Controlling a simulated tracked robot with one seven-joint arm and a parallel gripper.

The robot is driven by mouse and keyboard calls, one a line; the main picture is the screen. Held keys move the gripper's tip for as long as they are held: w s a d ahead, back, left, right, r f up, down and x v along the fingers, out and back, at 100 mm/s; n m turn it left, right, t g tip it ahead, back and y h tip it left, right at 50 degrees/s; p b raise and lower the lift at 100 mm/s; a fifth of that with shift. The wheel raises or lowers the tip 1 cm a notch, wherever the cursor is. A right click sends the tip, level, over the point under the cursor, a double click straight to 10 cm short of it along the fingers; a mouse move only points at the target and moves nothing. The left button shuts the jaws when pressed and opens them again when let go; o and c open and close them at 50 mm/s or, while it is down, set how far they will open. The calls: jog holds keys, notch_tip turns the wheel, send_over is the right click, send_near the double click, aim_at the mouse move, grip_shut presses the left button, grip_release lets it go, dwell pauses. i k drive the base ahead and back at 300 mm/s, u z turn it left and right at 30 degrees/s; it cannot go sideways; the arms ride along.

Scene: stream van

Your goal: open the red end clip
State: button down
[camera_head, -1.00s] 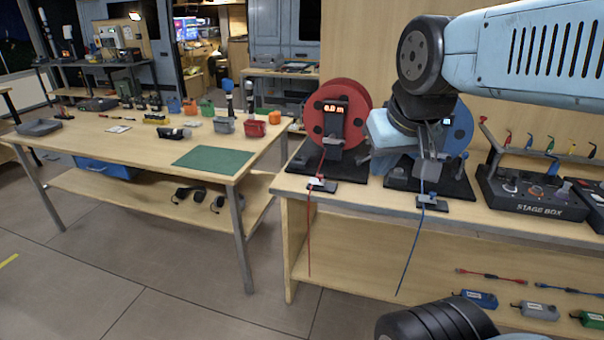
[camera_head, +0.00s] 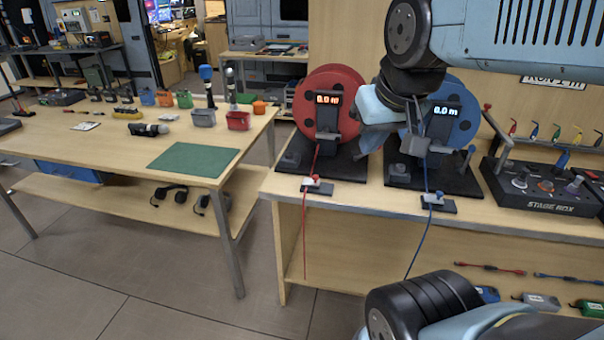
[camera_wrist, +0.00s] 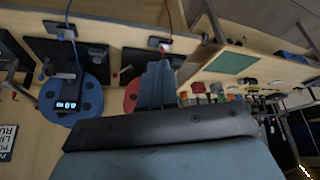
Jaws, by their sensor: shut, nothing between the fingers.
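The red end clip (camera_head: 317,186) is a small piece with a red knob and a pale block on a dark plate, at the bench's front edge before the red reel (camera_head: 331,105). A red cable passes through it and hangs below. I cannot tell its lever's position. It also shows in the wrist view (camera_wrist: 164,45). My gripper (camera_head: 370,140) is shut and empty, between the two reels, above, right of and apart from the clip. Its fingers show in the wrist view (camera_wrist: 158,82), partly covering the red reel. My gripper hides part of the blue reel (camera_head: 456,112).
A similar clip with a blue knob (camera_head: 435,201) holds the blue cable to the right. The stage box (camera_head: 545,186) stands further right.

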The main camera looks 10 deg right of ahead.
aim_at(315, 182)
jog(key=u, duration=1.5)
jog(key=i, duration=0.1)
jog(key=z, duration=3.1)
jog(key=k, duration=1.3)
jog(key=u, duration=0.2)
jog(key=i, duration=1)
jog(key=u, duration=0.05)
